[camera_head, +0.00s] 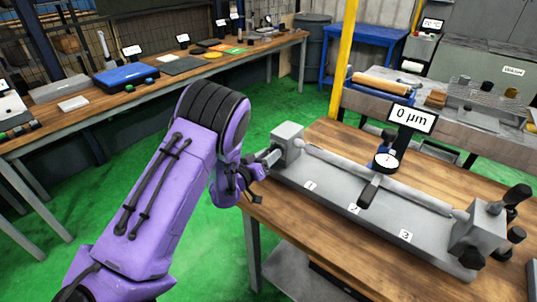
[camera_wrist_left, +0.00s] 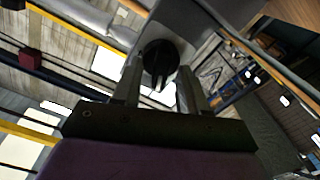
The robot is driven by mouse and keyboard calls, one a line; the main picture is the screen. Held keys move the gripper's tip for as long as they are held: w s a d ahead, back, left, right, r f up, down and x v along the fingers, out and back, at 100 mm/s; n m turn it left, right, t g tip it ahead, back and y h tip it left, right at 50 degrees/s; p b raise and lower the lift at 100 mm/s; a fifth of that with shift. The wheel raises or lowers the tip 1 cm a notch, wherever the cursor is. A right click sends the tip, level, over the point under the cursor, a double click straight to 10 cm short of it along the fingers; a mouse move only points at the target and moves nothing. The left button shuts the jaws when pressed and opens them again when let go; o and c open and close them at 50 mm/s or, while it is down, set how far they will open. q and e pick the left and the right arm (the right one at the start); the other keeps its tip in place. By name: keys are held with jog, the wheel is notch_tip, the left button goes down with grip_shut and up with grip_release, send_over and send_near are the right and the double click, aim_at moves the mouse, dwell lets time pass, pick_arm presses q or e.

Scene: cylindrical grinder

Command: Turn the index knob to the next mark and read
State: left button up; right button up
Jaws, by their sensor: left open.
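The index knob (camera_wrist_left: 159,62) is a round black knob with a light line on it, on a grey block. In the left wrist view it lies between the fingertips of my left gripper (camera_wrist_left: 162,85); I cannot tell whether they touch it. My left gripper (camera_head: 266,162) is open, at the left end of the grey headstock block (camera_head: 288,148); the knob is hidden in the head view. A dial gauge (camera_head: 386,160) stands over the long bar (camera_head: 345,168), near label 2. The display (camera_head: 411,118) behind it reads 0 µm. My right gripper is not in view.
The grey bench fixture (camera_head: 330,190) carries labels 1, 2 and 3 and ends in a block with black knobs (camera_head: 478,228). It stands on a wooden table (camera_head: 440,160). A long bench (camera_head: 100,112) with tools lies at left; green floor (camera_head: 290,105) is free between.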

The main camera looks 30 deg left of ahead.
pick_arm(q)
grip_shut()
jog(key=shift+f, duration=0.1)
jog(key=shift+d+m+b, duration=0.2)
jog(key=shift+m+b, duration=2.9)
jog(key=shift+m, duration=1.2)
